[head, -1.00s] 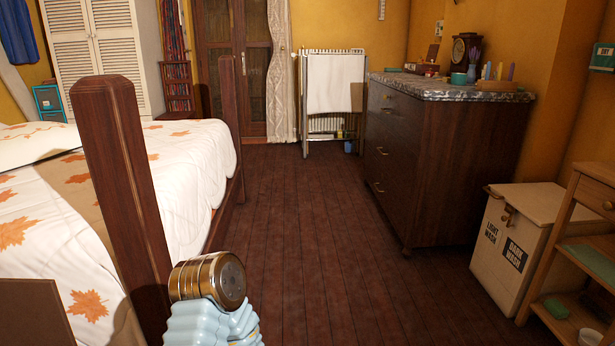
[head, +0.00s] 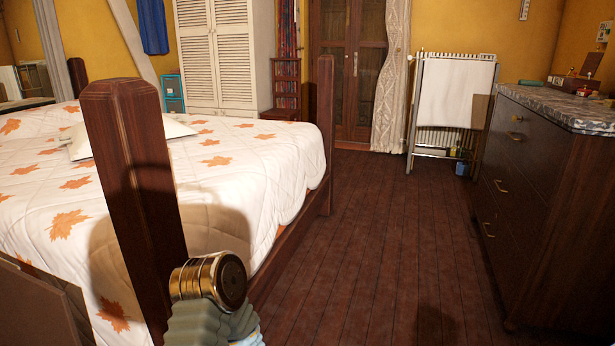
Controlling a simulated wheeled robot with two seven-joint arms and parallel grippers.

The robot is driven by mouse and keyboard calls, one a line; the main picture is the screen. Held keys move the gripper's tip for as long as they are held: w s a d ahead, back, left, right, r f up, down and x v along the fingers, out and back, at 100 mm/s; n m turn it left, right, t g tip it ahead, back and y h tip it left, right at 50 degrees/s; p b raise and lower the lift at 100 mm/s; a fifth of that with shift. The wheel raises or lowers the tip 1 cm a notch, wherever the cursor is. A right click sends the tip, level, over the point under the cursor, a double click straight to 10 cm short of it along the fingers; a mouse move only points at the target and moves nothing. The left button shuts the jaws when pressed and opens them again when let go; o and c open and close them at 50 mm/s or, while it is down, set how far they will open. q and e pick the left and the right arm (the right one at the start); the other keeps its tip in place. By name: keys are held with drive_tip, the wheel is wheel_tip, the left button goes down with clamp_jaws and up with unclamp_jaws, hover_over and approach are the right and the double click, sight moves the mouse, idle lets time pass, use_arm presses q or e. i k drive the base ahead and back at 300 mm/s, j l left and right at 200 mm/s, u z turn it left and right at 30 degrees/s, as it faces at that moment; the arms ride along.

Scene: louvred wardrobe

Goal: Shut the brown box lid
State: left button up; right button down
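A small brown box (head: 574,83) stands on the dresser top at the right edge of the head view. A brown panel (head: 592,65), seemingly its raised lid, stands up behind it. The box is small and far off, so its hinge and inside cannot be made out. Neither of my grippers is in view. Only a ribbed, metal-capped part of my own body shows at the bottom, far from the box.
The dark dresser (head: 535,175) stands at the right. A bed (head: 230,165) with a tall wooden post (head: 135,190) fills the left. A brown panel (head: 40,305) is at bottom left. Wooden floor (head: 385,230) is clear between bed and dresser, up to the towel rack (head: 455,95).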

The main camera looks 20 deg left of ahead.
sight(33, 313)
drive_tip(key=i+u, duration=0.2)
drive_tip(key=u, duration=0.25)
drive_tip(key=i+l+u, duration=0.15)
drive_tip(key=u, duration=0.3)
drive_tip(key=i+l+u, duration=0.15)
drive_tip(key=u, duration=0.3)
drive_tip(key=i+l+u, duration=0.15)
drive_tip(key=l+u, duration=0.25)
drive_tip(key=i+l+u, duration=0.1)
drive_tip(key=u, duration=0.35)
drive_tip(key=i+l+u, duration=0.2)
drive_tip(key=l+u, duration=0.25)
drive_tip(key=i+l+u, duration=0.15)
drive_tip(key=l+u, duration=0.6)
drive_tip(key=u, duration=0.15)
drive_tip(key=i+l, duration=0.05)
